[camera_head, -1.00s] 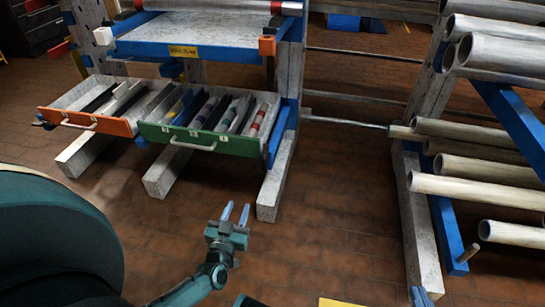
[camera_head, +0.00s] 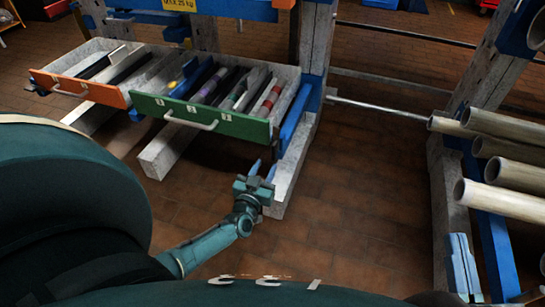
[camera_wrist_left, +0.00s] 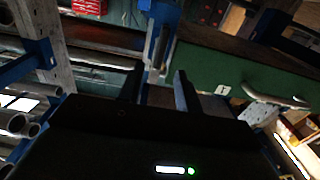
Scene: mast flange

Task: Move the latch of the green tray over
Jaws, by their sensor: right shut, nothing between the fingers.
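The green tray (camera_head: 199,120) is a drawer with a white handle (camera_head: 190,122) and numbered labels on its front. Its green front also shows in the left wrist view (camera_wrist_left: 235,75). A blue upright piece (camera_head: 294,120) stands beside its right end; I cannot tell whether this is the latch. My left gripper (camera_head: 262,171) is open and empty, just below and in front of the tray's right end. Its two dark fingers (camera_wrist_left: 158,88) stand apart in the left wrist view.
An orange-fronted tray (camera_head: 78,87) sits left of the green one. Several parts lie in both trays. A grey rack post (camera_head: 318,45) stands right of the green tray. Pale pipes (camera_head: 500,200) lie on a rack at the right. The tiled floor (camera_head: 350,180) between is clear.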

